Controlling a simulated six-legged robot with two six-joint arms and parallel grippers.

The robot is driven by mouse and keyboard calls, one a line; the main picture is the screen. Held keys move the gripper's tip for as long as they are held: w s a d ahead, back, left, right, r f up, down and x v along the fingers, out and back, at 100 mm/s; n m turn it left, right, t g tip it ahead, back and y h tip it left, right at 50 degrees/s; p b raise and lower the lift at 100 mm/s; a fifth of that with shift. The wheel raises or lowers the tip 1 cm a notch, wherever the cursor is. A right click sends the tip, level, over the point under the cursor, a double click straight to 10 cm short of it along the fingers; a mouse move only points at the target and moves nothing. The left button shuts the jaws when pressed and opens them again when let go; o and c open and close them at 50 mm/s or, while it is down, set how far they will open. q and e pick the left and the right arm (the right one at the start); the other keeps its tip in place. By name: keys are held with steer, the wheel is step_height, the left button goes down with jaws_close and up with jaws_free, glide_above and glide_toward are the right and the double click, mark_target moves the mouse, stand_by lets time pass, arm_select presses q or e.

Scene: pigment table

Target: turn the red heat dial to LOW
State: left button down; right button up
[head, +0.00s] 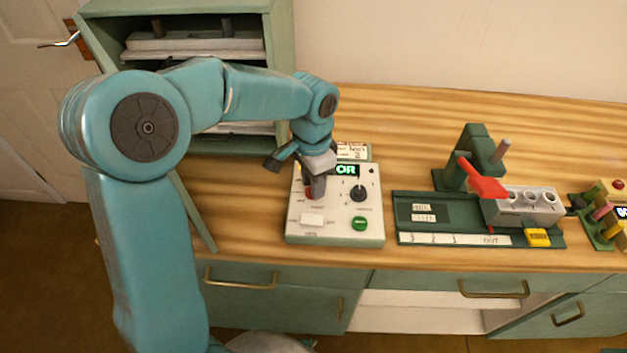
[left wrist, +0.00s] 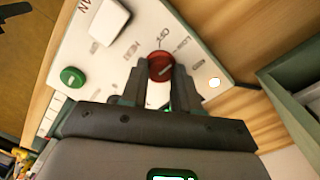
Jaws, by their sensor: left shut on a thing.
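The red heat dial (left wrist: 159,65) sits on a white control panel (head: 335,228), with lettering around it in the left wrist view, including OFF and what looks like LOW. A pale line marks the dial's face; which label it points at is hard to tell. My left gripper (left wrist: 158,75) is shut on the dial, one dark finger on each side. In the head view my left gripper (head: 314,188) reaches down onto the panel's left part, and the dial (head: 309,193) is mostly hidden behind it. My right gripper is not in view.
The panel also has a black knob (head: 358,193), a green button (head: 360,223), a white switch (head: 312,219) and a lit green display (head: 346,170). To the right stands a dark green fixture (head: 425,213) with a red lever (head: 483,180). A green shelf unit (head: 270,60) stands behind my left arm.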

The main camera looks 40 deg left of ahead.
arm_select(q)
steer(key=shift+r+n, duration=0.1)
steer(key=shift+n, duration=0.2)
stand_by(0.4)
steer(key=c, duration=0.8)
jaws_free()
steer(key=r, duration=0.5)
steer(key=r+p, duration=0.1)
steer(key=r, duration=1)
steer(key=shift+w+a+r+p, duration=0.1)
steer(key=shift+a+r+p, duration=0.05)
steer(key=shift+a+p, duration=0.2)
steer(key=shift+d, duration=0.1)
step_height(320, 180, up, 10)
steer(key=p, duration=1)
